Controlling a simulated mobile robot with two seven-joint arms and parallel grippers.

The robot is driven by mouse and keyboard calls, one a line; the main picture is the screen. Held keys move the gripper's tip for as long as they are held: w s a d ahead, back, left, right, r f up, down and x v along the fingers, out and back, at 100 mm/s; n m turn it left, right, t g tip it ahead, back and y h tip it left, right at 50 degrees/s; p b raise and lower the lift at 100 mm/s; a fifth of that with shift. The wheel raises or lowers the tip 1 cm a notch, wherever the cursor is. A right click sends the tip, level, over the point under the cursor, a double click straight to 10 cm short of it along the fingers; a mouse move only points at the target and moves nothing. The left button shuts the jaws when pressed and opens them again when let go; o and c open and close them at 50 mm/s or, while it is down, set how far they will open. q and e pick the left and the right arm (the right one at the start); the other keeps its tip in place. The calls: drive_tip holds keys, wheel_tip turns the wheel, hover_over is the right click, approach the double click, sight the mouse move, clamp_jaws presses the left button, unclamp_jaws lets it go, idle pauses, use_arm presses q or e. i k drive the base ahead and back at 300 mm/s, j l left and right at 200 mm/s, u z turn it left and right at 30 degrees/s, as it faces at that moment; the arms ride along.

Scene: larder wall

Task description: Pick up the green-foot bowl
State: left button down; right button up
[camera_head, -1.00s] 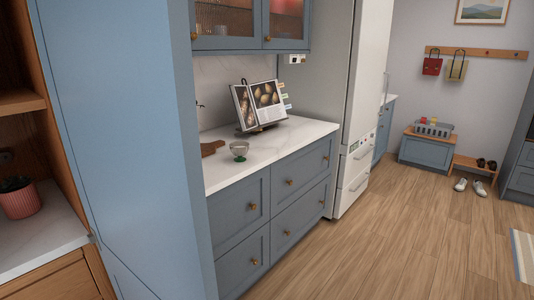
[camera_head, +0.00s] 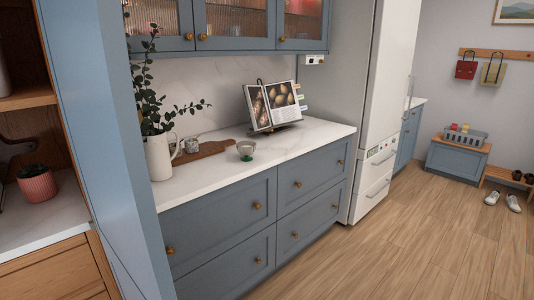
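The green-foot bowl (camera_head: 246,149) is a small clear glass bowl on a green foot. It stands upright on the white marble counter (camera_head: 285,150), near the front edge and just right of the wooden board. Neither of my grippers shows in the head view.
A wooden board (camera_head: 204,150), a small patterned cup (camera_head: 192,145) and a white jug (camera_head: 158,158) with leafy branches stand left of the bowl. An open cookbook (camera_head: 270,105) on a stand is behind it. A tall blue panel (camera_head: 95,150) borders the left. The wooden floor (camera_head: 410,240) at right is clear.

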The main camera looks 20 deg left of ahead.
sight(246, 152)
drive_tip(key=i+l+z, duration=0.15)
drive_tip(key=l, duration=0.25)
drive_tip(key=i+l+z, duration=0.15)
drive_tip(key=i+l, duration=0.15)
drive_tip(key=i+l+u, duration=0.15)
drive_tip(key=i, duration=0.2)
drive_tip(key=i+l+u, duration=0.15)
drive_tip(key=i, duration=0.25)
drive_tip(key=i+l+u, duration=0.1)
drive_tip(key=i, duration=0.25)
drive_tip(key=i+u, duration=0.9)
drive_tip(key=u, duration=0.2)
drive_tip(key=i+u, duration=0.2)
drive_tip(key=u, duration=0.2)
drive_tip(key=i+l+u, duration=0.15)
drive_tip(key=u, duration=0.2)
drive_tip(key=i+l+u, duration=0.15)
drive_tip(key=u, duration=0.25)
drive_tip(key=i, duration=0.05)
